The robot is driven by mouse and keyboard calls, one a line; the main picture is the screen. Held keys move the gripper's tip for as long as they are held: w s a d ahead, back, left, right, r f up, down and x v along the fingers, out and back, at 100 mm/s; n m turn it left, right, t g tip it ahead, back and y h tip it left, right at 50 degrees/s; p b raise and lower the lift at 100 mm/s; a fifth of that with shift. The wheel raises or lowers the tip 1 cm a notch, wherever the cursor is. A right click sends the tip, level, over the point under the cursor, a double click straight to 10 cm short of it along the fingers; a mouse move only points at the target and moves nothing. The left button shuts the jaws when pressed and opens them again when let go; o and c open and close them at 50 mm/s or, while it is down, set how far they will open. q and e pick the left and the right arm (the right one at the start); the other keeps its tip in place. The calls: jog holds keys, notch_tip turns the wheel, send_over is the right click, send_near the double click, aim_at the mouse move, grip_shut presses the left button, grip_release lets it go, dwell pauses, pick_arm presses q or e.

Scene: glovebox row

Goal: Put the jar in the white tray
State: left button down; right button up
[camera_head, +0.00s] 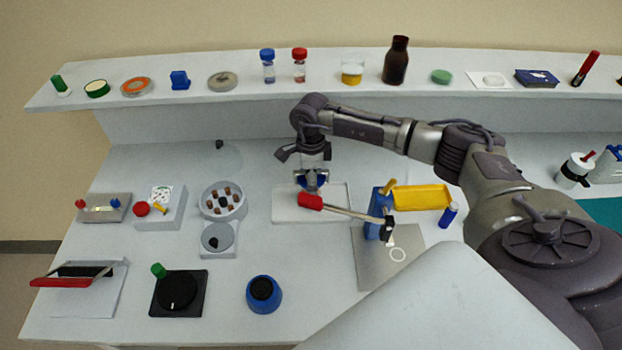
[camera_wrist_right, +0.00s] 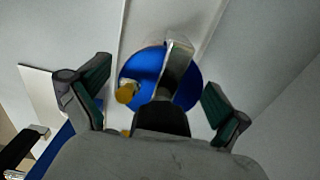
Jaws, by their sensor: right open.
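The white tray (camera_head: 283,214) lies on the bench near the middle. My right gripper (camera_head: 312,182) points down over the tray's back part. A round blue thing (camera_head: 302,181), which may be the jar, shows under it. In the right wrist view this round blue thing (camera_wrist_right: 146,67) sits between the two spread fingers of my right gripper (camera_wrist_right: 157,80), with gaps on both sides. Its lower part is hidden, so I cannot tell whether it touches the tray. My left gripper is not in view.
A red-handled tool (camera_head: 311,202) reaches over the tray's front right from a blue stand (camera_head: 374,229). A yellow tray (camera_head: 424,197) lies to the right. A round holder (camera_head: 223,201) stands to the left. The shelf behind (camera_head: 210,101) carries vials and bottles.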

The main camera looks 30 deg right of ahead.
notch_tip(320, 180, up, 11)
jog(key=b, duration=0.4)
jog(key=shift+f, duration=0.1)
jog(key=shift+r, duration=0.55)
